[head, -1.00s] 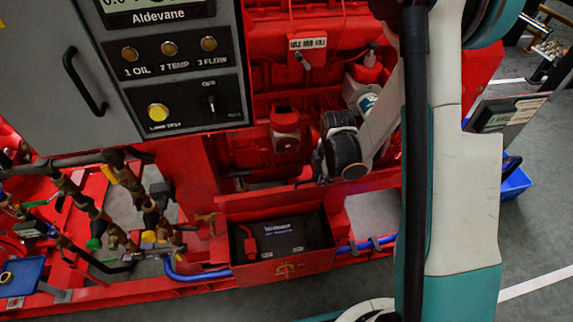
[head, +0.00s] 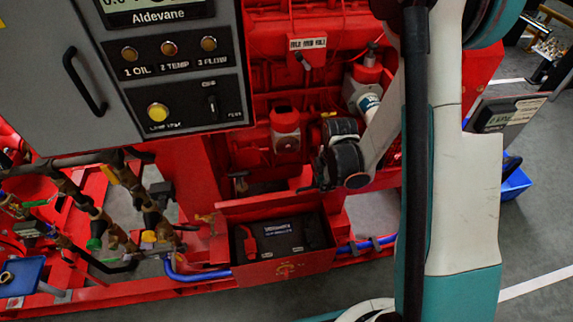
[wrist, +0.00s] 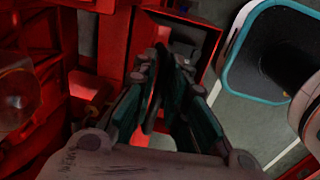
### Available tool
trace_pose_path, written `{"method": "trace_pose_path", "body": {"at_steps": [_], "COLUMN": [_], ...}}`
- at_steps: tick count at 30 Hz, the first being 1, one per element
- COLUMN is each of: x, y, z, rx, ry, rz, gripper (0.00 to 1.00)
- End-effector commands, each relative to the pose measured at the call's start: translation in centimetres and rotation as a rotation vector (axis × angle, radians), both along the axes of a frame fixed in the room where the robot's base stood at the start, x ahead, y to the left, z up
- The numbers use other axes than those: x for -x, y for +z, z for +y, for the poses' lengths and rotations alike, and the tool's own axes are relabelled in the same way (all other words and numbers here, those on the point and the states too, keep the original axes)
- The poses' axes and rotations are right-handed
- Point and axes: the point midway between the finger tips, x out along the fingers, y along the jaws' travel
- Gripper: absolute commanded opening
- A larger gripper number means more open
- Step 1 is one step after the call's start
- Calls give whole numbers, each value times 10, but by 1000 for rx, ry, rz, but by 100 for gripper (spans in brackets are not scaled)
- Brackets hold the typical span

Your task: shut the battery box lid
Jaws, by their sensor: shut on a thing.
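The red battery box (head: 290,270) sits low on the skid in the head view, with its top open. A black battery (head: 282,237) with a red terminal cover shows inside. The red lid (head: 262,204) stands raised along the box's back edge. My gripper (head: 318,181) is at the lid's upper right end, its fingers partly hidden by my wrist. In the wrist view my gripper (wrist: 166,85) has its fingers close together, shut on the lid, though the grip itself is dark. The box (wrist: 187,28) shows beyond the fingertips.
A grey control panel (head: 150,75) stands at the upper left. Pipes and valves (head: 95,215) crowd the left side. A blue hose (head: 195,275) runs along the skid beside the box. Grey floor (head: 230,303) is clear in front.

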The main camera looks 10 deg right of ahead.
Motion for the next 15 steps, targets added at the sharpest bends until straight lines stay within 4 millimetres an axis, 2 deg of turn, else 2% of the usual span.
{"method": "trace_pose_path", "body": {"at_steps": [2, 3, 6, 15], "x": [0, 0, 0, 0], "y": [0, 0, 0, 0], "z": [0, 0, 0, 0], "rx": [0, 0, 0, 0], "ry": [-1, -1, -1, 0], "rz": [1, 1, 1, 0], "gripper": [0, 15, 33, 33]}}
